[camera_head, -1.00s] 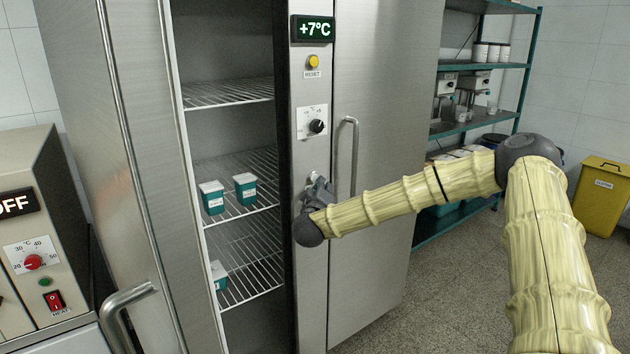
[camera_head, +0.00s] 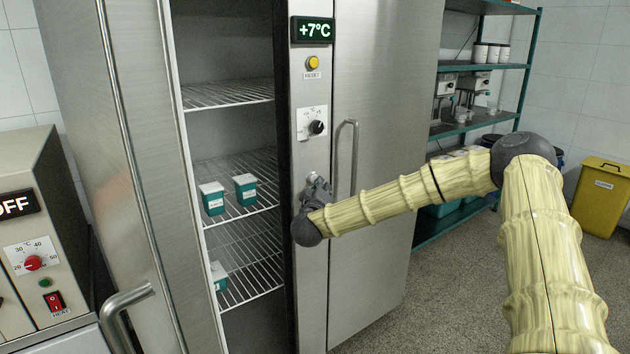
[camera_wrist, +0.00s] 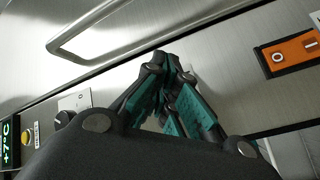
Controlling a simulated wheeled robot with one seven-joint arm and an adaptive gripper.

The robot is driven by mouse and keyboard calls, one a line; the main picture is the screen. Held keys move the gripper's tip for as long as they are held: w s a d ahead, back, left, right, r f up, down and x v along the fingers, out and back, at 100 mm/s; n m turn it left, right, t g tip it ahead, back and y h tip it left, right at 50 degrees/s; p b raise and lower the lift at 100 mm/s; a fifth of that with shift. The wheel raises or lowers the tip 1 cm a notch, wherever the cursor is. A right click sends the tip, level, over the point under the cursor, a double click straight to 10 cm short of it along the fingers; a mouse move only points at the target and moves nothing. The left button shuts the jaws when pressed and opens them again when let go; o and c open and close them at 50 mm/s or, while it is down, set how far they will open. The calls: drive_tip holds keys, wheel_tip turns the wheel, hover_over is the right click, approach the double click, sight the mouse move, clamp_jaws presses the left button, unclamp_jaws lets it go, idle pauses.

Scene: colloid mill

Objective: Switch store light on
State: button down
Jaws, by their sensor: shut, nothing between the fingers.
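The cold store (camera_head: 365,100) is a steel cabinet. Its left door stands open on a dim inside with wire shelves. An orange switch plate (camera_wrist: 290,52) marked O and I is at the right edge of the wrist view, partly cut off; I cannot tell which way it is set. I cannot see this plate in the head view. My gripper (camera_head: 318,186) is at the cabinet's front panel, below the dial. In the wrist view, my gripper (camera_wrist: 166,58) has its fingertips together and empty, to the left of the orange plate; contact with the panel is unclear.
A green +7°C display (camera_head: 313,29), a yellow reset button (camera_head: 313,62) and a black dial (camera_head: 316,127) sit above my gripper. A vertical door handle (camera_head: 347,155) is close on its right. Teal tubs (camera_head: 212,197) stand on the shelves. A heater unit (camera_head: 35,260) is at left.

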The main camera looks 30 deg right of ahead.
drive_tip(key=shift+w, duration=0.15)
idle(0.5)
drive_tip(key=shift+w+r+p, duration=0.1)
drive_tip(key=shift+w+p, duration=0.2)
drive_tip(key=shift+p, duration=0.15)
drive_tip(key=shift+s, duration=0.15)
drive_tip(key=shift+s+p, duration=0.25)
drive_tip(key=shift+p, duration=0.3)
